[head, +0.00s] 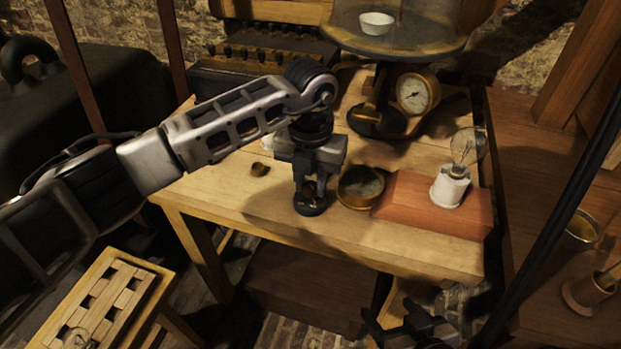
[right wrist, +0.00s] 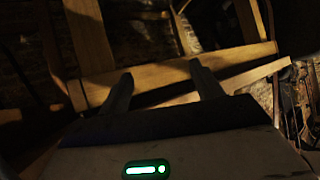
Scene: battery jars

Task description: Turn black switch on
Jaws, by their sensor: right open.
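A small round black base (head: 311,207), which looks like the black switch, sits near the front edge of the wooden table. My left gripper (head: 311,182) points down right over it and hides most of it. Whether its fingers are around the switch knob or touching it cannot be told. A clear bulb (head: 466,148) stands in a white socket on a reddish wooden block to the right and shows no glow. My right gripper (right wrist: 161,72) is open and empty in the right wrist view, with wooden beams beyond its fingers. It is dark and low in the head view (head: 412,328).
A round brass-rimmed dial (head: 360,186) stands close to the right of the switch. A scale with a gauge (head: 416,92) and a white bowl (head: 377,23) stand behind. A small brown piece (head: 259,169) lies left. A slotted wooden rack (head: 110,305) is at lower left.

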